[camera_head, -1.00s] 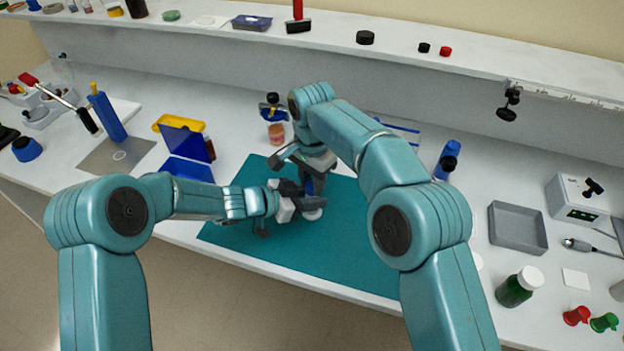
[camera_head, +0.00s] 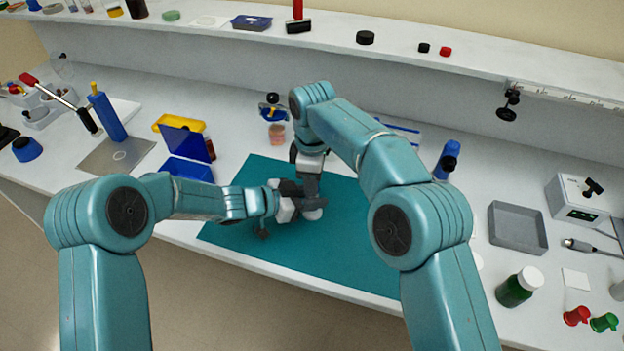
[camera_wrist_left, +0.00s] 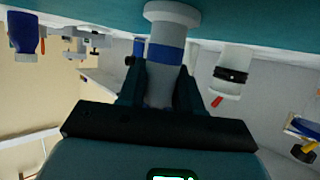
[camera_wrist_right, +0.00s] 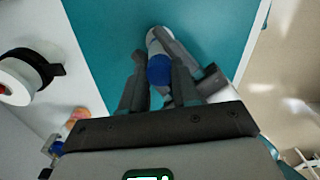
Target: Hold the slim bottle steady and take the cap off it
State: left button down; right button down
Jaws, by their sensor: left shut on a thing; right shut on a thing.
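The slim bottle (camera_wrist_left: 165,55) has a white foot, a pale body and a blue band. It stands on the teal mat (camera_head: 370,255), seen inverted in the left wrist view. My left gripper (camera_wrist_left: 155,85) is shut around its body from the side. In the head view only the white foot (camera_head: 312,214) shows below the grippers. My right gripper (camera_wrist_right: 158,88) reaches down from above and is shut at the bottle's top end, on the cap, which its fingers largely hide. The blue part of the bottle shows between its fingers in the right wrist view.
A blue open box (camera_head: 190,170) lies left of the mat and a small orange-pink jar (camera_head: 277,133) behind it. A grey tray (camera_head: 517,228) and a green bottle with a white lid (camera_head: 520,287) are at the right. The mat's right part is clear.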

jog(key=n, duration=1)
jog(key=shift+n, duration=0.3)
jog(key=n, duration=0.4)
jog(key=shift+n, duration=0.4)
jog(key=n, duration=0.3)
jog(key=shift+r, duration=0.15)
jog(key=shift+r, duration=1)
